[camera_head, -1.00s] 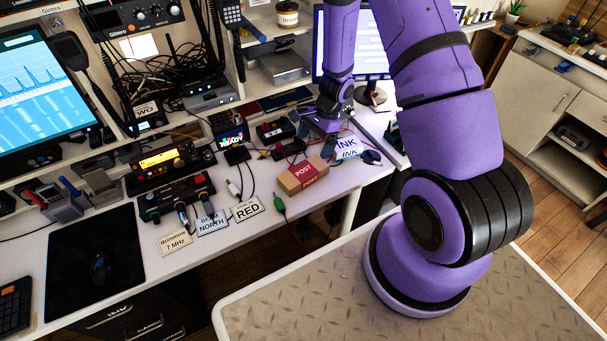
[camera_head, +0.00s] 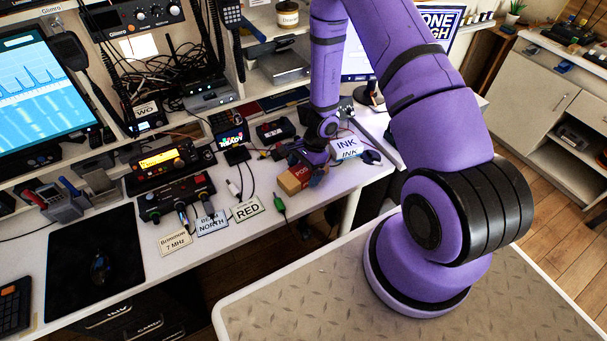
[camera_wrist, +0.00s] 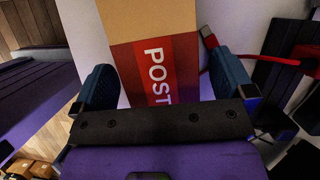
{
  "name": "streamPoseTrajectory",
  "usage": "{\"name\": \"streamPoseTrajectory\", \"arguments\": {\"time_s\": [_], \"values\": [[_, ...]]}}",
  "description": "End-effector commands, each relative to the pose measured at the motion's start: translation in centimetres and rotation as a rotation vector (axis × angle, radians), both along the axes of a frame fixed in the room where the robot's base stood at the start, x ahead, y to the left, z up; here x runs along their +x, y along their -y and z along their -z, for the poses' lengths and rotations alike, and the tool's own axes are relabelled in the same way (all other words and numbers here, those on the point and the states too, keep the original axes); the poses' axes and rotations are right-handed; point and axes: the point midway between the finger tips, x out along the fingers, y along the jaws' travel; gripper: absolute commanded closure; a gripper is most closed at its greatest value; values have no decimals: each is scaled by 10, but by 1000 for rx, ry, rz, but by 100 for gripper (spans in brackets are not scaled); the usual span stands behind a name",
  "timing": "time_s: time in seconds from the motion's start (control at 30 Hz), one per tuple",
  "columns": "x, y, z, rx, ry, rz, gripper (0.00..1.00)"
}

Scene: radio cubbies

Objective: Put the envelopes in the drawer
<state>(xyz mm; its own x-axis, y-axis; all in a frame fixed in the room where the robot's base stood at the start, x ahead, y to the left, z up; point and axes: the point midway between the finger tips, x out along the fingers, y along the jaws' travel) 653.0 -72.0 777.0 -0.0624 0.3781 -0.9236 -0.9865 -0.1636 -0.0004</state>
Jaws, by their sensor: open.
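A small cardboard box with a red POST label (camera_head: 292,181) lies near the front edge of the white desk; it also shows in the wrist view (camera_wrist: 150,20). My gripper (camera_head: 312,166) is low over it. In the wrist view my gripper (camera_wrist: 158,58) is open, with one blue finger on each side of the box. I cannot tell whether either finger touches it. The gripper hides part of the box in the head view. Dark drawers (camera_head: 130,318) with pale labels show under the desk at the lower left. I cannot pick out loose envelopes in either view.
A white INK box (camera_head: 346,147) stands right of my gripper. Cables and a green plug (camera_head: 280,204) lie to the left, with cards (camera_head: 247,209) along the desk edge. A radio (camera_head: 164,162) stands further left. A red cable (camera_wrist: 250,58) runs beside the right finger.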

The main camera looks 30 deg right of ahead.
Motion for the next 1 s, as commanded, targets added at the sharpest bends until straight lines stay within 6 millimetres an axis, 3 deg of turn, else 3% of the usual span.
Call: {"name": "streamPoseTrajectory", "arguments": {"time_s": [0.3,0.5,0.6,1.0], "values": [[-1,-1,4,0,-1,0,2],[-1,-1,4,0,-1,0,48],[-1,-1,4,0,0,0,57],[-1,0,-3,-1,1,-1,57]]}}
